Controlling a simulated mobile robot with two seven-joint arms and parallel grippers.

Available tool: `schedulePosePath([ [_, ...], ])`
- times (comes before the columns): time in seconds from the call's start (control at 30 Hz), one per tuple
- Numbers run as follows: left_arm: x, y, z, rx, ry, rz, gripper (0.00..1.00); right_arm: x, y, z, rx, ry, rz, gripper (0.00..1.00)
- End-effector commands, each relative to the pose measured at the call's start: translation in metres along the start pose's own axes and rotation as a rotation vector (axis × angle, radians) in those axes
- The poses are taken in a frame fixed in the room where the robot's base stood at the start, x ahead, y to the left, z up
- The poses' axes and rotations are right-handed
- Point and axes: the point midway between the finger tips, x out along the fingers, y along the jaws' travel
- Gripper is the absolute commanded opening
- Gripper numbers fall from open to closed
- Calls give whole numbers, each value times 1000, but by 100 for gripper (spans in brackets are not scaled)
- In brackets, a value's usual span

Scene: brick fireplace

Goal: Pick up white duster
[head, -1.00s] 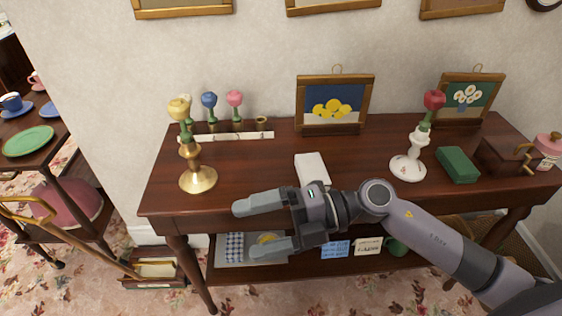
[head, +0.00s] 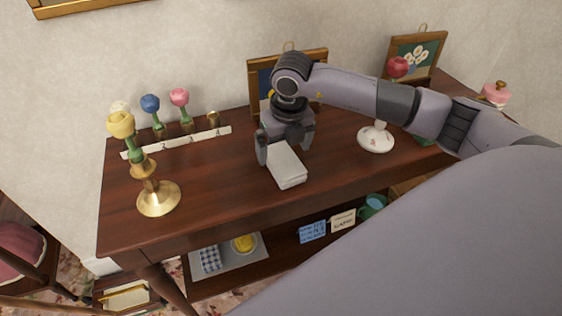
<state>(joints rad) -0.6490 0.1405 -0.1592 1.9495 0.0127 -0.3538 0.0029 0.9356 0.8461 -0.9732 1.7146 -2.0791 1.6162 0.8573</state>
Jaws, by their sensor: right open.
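The white duster (head: 287,168) lies on the wooden console table (head: 220,187), near the middle of its top. My right gripper (head: 283,152) points down over the duster's back part. Its fingers are apart, one on the left side of the duster and one on the right. I cannot tell whether the fingers touch it. The duster rests on the table top. My left gripper is not in view.
A brass candlestick (head: 158,198) with a yellow flower stands at the left. A numbered white strip (head: 190,140) with flower holders lies behind it. A white flower stand (head: 376,137) is to the right. My right arm hides much of the right side.

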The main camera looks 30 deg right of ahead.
Motion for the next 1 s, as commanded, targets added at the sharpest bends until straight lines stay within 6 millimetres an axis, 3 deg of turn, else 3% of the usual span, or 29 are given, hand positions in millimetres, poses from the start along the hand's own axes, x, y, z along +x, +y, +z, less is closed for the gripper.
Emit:
schedulePosePath([
  [0.23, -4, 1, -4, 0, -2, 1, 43, 36, -3, -1, -1, 4, 3, 100],
  [0.53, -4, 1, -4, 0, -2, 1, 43, 42, -3, 0, -2, 1, 3, 100],
  [0.57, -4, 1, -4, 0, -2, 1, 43, 42, -3, 0, -2, 1, 3, 94],
  [0.7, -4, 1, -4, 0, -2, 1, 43, 41, -3, 0, -2, 1, 4, 48],
  [0.73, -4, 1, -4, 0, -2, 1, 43, 41, -3, 0, -2, 1, 3, 42],
  [1.0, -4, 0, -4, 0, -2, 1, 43, 41, -3, 0, -2, 1, 4, 42],
])
